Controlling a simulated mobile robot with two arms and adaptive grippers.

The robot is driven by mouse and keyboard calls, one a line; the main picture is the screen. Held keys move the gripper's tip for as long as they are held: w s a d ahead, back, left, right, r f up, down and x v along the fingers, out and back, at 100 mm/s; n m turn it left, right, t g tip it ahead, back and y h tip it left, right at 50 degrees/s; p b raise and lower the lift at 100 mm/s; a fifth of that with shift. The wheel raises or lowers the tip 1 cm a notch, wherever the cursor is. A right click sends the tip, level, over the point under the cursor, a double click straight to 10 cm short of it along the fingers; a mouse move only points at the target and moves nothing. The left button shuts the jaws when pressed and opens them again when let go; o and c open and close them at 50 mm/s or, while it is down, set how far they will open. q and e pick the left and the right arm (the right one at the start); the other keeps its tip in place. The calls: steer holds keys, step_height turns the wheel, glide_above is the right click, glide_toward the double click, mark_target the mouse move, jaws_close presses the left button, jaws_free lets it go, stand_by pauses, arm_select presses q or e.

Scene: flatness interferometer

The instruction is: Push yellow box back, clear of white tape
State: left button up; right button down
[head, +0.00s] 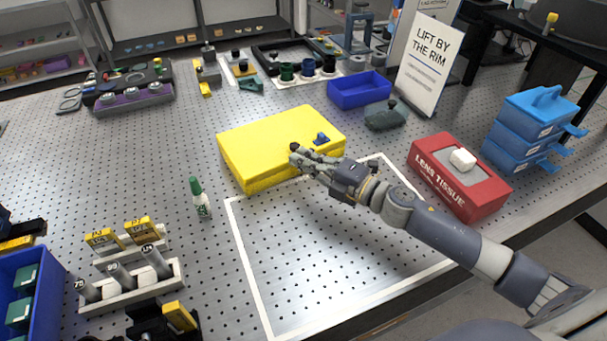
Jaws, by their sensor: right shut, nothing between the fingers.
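The yellow box (265,145) lies flat on the perforated metal table, at the back edge of the white tape outline (238,240). Its front left corner is close to the tape's back left corner. The tape's back line is partly hidden behind my right gripper and arm. My right gripper (296,156) is shut and empty, with its fingertips at the box's front right side. I cannot tell whether the fingertips touch it. A small blue knobbed piece (321,138) shows on the box's right end. My left gripper is not in view.
A red lens tissue box (458,178) and blue stacked drawers (533,128) stand to the right. Behind the yellow box are a blue tray (359,91) and a dark grey-green piece (386,115). The taped area is clear.

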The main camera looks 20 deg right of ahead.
mark_target(289, 167)
step_height(289, 167, down, 6)
steer(key=shift+f, duration=0.1)
steer(key=shift+w, duration=0.2)
steer(key=shift+w+d, duration=0.1)
steer(key=shift+w, duration=0.25)
